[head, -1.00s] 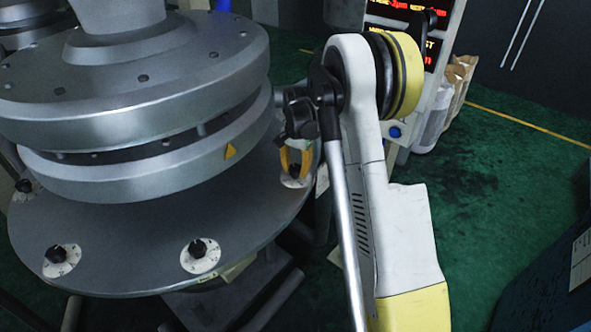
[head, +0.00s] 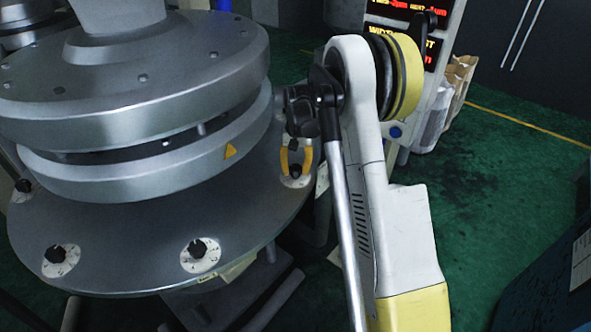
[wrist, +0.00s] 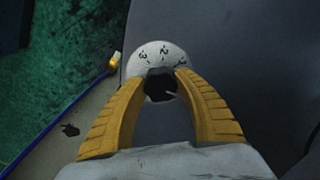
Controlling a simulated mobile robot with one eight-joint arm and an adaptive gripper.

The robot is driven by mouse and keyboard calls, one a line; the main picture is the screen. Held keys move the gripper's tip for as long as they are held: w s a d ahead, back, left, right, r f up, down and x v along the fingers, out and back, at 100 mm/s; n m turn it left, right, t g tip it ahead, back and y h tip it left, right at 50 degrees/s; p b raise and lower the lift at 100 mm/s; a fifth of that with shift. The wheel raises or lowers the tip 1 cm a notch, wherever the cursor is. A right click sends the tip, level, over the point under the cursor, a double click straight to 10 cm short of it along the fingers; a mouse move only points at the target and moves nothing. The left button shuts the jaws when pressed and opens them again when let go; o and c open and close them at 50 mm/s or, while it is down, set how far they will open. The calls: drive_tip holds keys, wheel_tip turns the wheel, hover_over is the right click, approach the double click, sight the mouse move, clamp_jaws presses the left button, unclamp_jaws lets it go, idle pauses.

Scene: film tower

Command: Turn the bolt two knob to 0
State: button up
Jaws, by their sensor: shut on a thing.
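A black knob (wrist: 161,84) sits on a white round dial plate (wrist: 154,52) with dark numerals; a 3 and a 2 seem readable. A small light mark shows on the knob's lower right; I cannot tell its exact reading. My gripper (wrist: 161,76) has its two yellow fingers on either side of the knob, shut on it. In the head view my gripper (head: 295,170) is at the right rim of the grey round plate (head: 130,245), over the knob's white dial. No label naming this bolt is readable.
Two other black knobs, one at the front (head: 199,248) and one at front left (head: 56,254), stand on white dials. A large metal flange (head: 140,165) rises above the plate. A display cabinet (head: 405,50) stands behind my arm. Green floor is open at right.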

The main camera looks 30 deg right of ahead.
sight(297, 167)
drive_tip(key=shift+n, duration=1.1)
drive_tip(key=o, duration=1.2)
drive_tip(key=r, duration=1.2)
drive_tip(key=shift+d, duration=0.2)
drive_tip(key=shift+s, duration=0.1)
